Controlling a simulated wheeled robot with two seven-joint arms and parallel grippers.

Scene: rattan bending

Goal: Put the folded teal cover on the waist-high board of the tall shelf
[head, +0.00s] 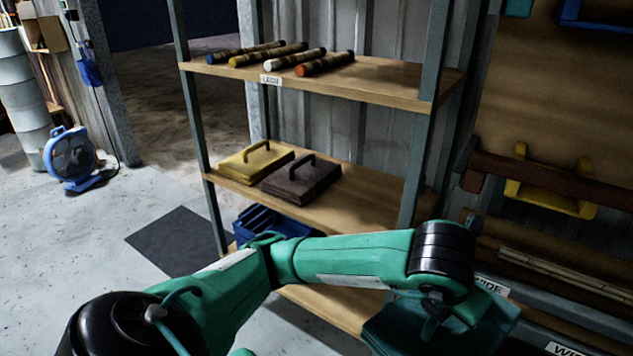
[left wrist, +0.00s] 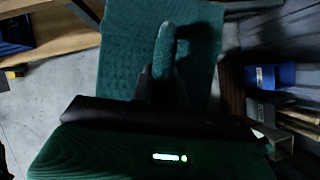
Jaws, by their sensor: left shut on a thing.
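The folded teal cover (head: 495,322) hangs at the bottom right of the head view, partly behind my left arm. In the left wrist view, the cover (left wrist: 125,45) spreads beyond the fingers, with its raised loop handle (left wrist: 166,45) between them. My left gripper (left wrist: 162,82) is shut on that handle. The tall shelf's waist-high board (head: 375,198) holds a folded yellow cover (head: 250,164) and a folded brown cover (head: 300,184) toward its left. The cover is apart from this board, in front of the shelf and to the right. My right gripper is not in view.
The waist-high board has bare room right of the brown cover. The upper board (head: 395,80) carries several rolls. A blue crate (head: 262,224) sits below. Shelf posts (head: 418,165) bound the board. A rack with a yellow bracket (head: 548,197) stands at right.

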